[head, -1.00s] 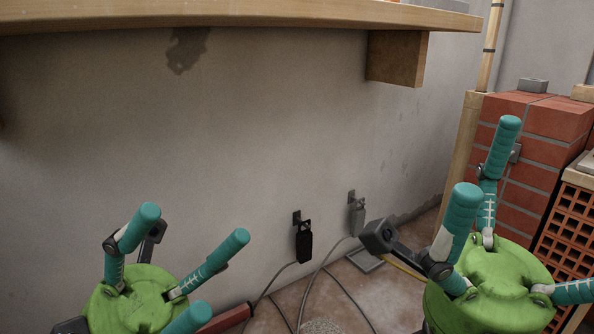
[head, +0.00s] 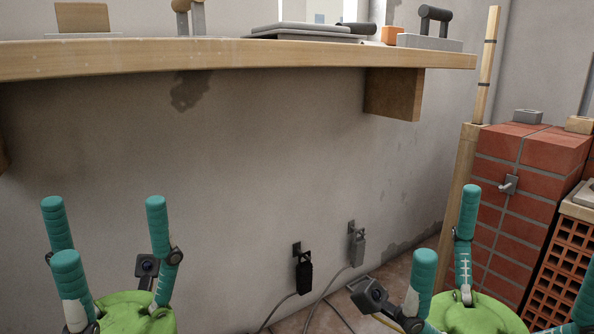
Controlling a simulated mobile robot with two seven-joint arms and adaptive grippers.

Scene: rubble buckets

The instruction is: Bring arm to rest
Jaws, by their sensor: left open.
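My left gripper (head: 97,222) is at the lower left of the head view. Its three teal fingers point up from a green palm, spread apart and open, with nothing between them. My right gripper (head: 487,238) is at the lower right, its green palm cut by the bottom edge. Its teal fingers stand well apart, so it looks open, and nothing shows between them. One of its fingers is partly outside the right edge. Both grippers are below the wooden shelf, in front of the wall.
A wooden shelf (head: 235,58) spans the top, with a grey case (head: 305,32) and a grey float with a black handle (head: 430,42) on it. A red brick stack (head: 518,205) stands at right behind my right gripper. Cables hang from two plugs (head: 304,272) on the wall.

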